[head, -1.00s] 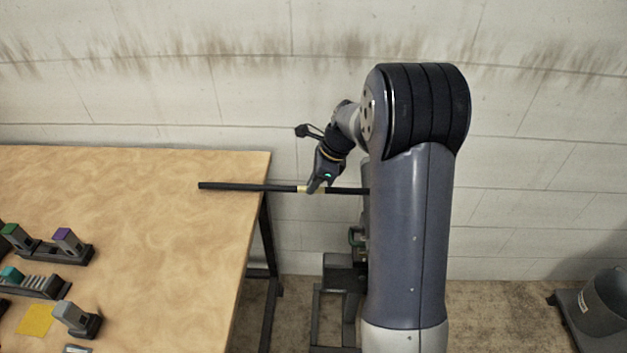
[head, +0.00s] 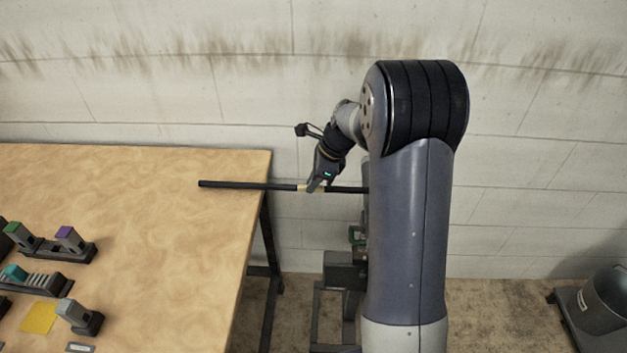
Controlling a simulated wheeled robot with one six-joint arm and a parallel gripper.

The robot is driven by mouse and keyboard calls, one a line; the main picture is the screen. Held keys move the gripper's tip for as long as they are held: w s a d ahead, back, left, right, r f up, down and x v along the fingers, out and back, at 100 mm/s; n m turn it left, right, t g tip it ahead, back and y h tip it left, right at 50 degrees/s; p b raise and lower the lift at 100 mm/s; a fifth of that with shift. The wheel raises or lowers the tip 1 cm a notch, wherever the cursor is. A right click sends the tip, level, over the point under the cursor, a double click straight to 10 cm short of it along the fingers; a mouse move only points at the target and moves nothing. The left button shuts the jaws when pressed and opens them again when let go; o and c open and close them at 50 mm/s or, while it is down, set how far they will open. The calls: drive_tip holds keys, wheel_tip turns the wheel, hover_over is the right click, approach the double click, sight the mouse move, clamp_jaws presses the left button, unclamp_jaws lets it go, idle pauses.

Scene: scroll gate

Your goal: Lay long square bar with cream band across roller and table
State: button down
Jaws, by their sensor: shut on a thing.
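The long dark square bar (head: 240,185) with a cream band (head: 302,188) runs level from over the table's right part out past its right edge. My gripper (head: 316,187) is shut on the bar at the cream band, in the gap right of the table. The bar's left end is over the wooden table (head: 150,210); I cannot tell whether it touches the top. Its right end is hidden behind my arm. A dark stand (head: 345,272) is partly hidden behind my arm; I cannot make out a roller on it.
Small grey blocks with a green top (head: 20,232) and a purple top (head: 68,235), a teal piece (head: 15,272) and a yellow square (head: 39,318) are at the table's lower left. A dark grey object (head: 600,305) is on the floor at right. The table's far right part is clear.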

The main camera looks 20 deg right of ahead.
drive_tip(key=c, duration=1.4)
unclamp_jaws()
drive_tip(key=shift+o, duration=0.2)
drive_tip(key=v, duration=1)
drive_tip(key=shift+d+r, duration=0.2)
drive_tip(key=shift+r, duration=0.15)
drive_tip(key=x, duration=1.1)
drive_tip(key=shift+s+d+r, duration=0.1)
